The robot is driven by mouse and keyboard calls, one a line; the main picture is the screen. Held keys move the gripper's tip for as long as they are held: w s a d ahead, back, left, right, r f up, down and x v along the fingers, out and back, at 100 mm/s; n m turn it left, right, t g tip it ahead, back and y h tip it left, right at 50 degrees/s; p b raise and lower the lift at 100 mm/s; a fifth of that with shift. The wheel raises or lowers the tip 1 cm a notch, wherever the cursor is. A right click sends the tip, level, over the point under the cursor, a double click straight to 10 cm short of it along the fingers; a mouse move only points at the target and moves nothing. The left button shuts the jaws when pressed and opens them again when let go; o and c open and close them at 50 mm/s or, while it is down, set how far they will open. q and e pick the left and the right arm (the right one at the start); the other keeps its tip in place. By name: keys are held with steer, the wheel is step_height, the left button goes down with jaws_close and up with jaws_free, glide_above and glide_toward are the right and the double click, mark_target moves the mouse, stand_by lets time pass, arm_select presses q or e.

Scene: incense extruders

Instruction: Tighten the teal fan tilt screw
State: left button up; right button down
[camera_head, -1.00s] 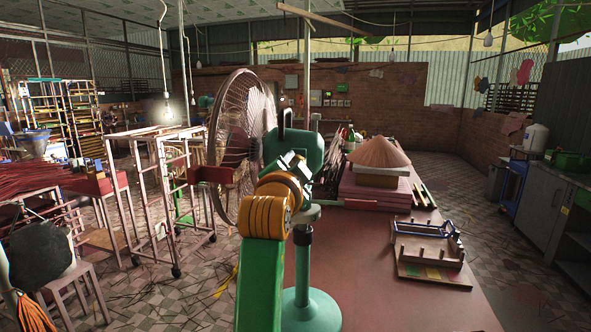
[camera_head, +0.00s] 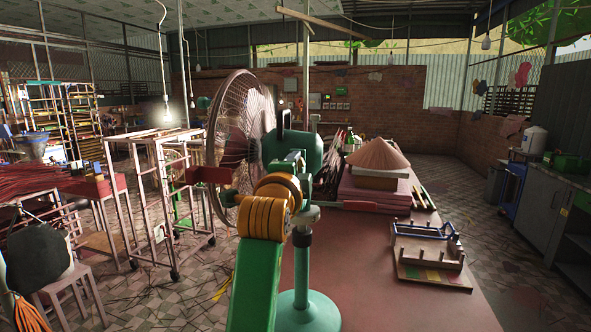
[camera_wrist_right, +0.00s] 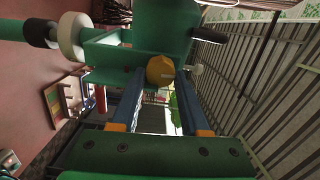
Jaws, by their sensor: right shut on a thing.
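The teal fan stands on the reddish table in the head view, with its round wire cage (camera_head: 240,130), motor housing (camera_head: 309,152) and round base (camera_head: 308,310). My right arm, green with an orange joint, reaches up in front of it and hides the screw there. In the right wrist view, my right gripper (camera_wrist_right: 160,76) has its two blue fingers around a yellow-orange knob, the tilt screw (camera_wrist_right: 160,69), beside the teal bracket (camera_wrist_right: 110,48). The gripper is shut on this knob. The housing (camera_wrist_right: 165,25) also shows there. My left gripper is not in view.
A conical hat (camera_head: 378,154) sits on stacked boxes (camera_head: 375,192) behind the fan. A wooden pegged rack (camera_head: 432,262) lies to the right on the table (camera_head: 375,290). Metal-framed carts (camera_head: 160,195) stand on the floor to the left. The table's front right is clear.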

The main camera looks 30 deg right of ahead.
steer(key=shift+r, duration=0.15)
steer(key=c, duration=0.5)
jaws_free()
steer(key=shift+o, duration=0.5)
steer(key=shift+w, duration=0.1)
steer(key=b+v, duration=0.4)
steer(key=v, duration=0.3)
steer(key=shift+d+f, duration=0.1)
steer(key=shift+f, duration=0.1)
